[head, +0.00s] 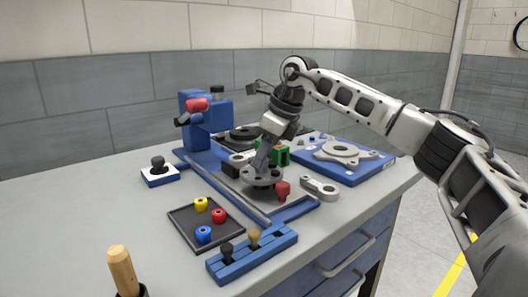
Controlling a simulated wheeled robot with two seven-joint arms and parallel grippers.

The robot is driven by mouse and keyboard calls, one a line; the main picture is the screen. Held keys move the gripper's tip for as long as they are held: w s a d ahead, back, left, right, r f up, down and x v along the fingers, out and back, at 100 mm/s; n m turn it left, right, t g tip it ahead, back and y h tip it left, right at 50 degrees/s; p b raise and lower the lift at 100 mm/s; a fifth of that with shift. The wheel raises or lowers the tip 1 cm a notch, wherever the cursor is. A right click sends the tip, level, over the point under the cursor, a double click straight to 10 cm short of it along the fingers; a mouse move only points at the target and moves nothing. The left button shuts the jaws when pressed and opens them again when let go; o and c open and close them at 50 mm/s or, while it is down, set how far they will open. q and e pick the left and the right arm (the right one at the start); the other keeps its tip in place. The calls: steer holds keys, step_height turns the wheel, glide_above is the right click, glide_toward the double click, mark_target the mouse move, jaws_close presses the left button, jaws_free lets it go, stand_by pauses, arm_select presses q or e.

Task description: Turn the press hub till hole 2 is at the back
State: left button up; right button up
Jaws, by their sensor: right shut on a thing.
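The press hub (257,183) is a dark grey round disc lying flat on the grey plate of the blue press base (301,212). My right gripper (262,170) comes down on it from above, tilted, and is shut on the hub's middle. The gripper covers the centre and part of the back of the disc. Small dark holes show on the disc, but I cannot read which is hole 2. The blue press (206,130) with a red part stands behind and to the left. My left gripper is not in view.
A red knob (283,189) and a grey link (320,187) sit close right of the hub. A dark tray (183,222) with coloured rings and a blue rack (252,259) lie in front. A blue plate with a grey casting (346,153) is behind right. The table's left is mostly clear.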

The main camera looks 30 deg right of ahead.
steer(key=m, duration=0.2)
steer(key=m+h, duration=0.1)
steer(key=m, duration=0.1)
steer(key=shift+a+m+t+h+p, duration=0.15)
steer(key=shift+m+t+h+p, duration=0.15)
steer(key=shift+t+p, duration=0.1)
steer(key=m+h, duration=0.1)
steer(key=m, duration=0.2)
steer(key=shift+a+m+h, duration=0.1)
steer(key=shift+m+h, duration=0.2)
arm_select(q)
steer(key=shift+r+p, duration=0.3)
steer(key=shift+p, duration=0.05)
arm_select(e)
steer(key=shift+m+h, duration=0.6)
steer(key=shift+m, duration=1.3)
steer(key=o, duration=1)
steer(key=shift+c, duration=0.2)
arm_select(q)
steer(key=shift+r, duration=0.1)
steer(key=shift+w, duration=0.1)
